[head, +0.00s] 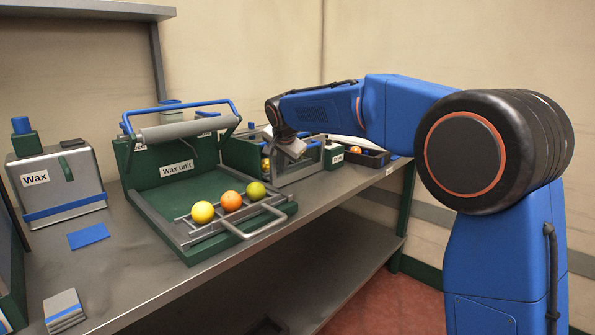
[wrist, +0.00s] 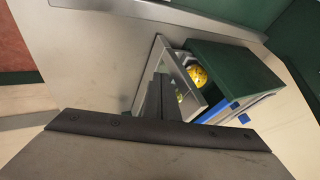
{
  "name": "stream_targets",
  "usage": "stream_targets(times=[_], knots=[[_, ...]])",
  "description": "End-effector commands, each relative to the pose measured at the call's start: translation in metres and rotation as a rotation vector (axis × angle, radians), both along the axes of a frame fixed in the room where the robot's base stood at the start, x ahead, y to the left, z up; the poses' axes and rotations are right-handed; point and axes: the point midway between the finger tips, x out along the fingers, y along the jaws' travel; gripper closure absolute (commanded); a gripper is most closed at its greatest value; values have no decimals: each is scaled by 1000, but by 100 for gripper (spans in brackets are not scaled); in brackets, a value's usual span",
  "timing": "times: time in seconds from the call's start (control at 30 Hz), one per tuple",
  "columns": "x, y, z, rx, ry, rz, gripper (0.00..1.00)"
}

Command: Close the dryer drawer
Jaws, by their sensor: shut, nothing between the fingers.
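The dryer is a green box (wrist: 235,72) in the wrist view, with its grey-framed drawer (wrist: 172,68) standing partly out of it. A yellow fruit (wrist: 198,76) shows in the gap between drawer front and box, with part of a greener one below it. In the head view the grey drawer (head: 300,170) is at the far part of the bench, partly hidden by my gripper (head: 291,150). My gripper is shut and empty. Its fingers (wrist: 158,98) are at the outer side of the drawer front; I cannot tell whether they touch it.
The wax unit (head: 165,185) stands left of the dryer, with a yellow, an orange and a green fruit on its front rack. A dark tray (head: 368,157) with an orange fruit lies to the right. The grey bench (wrist: 95,60) is clear before the drawer.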

Motion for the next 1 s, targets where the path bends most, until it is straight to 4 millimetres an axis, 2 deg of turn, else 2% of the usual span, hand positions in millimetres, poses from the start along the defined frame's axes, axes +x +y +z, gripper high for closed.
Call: stream_targets(times=[0.2, 0.4, 1.0], knots=[[27, 28, 0, 1, 0, 2, 100], [39, 40, 1, 1, -1, 0, 100], [44, 43, 2, 4, -7, 3, 100]])
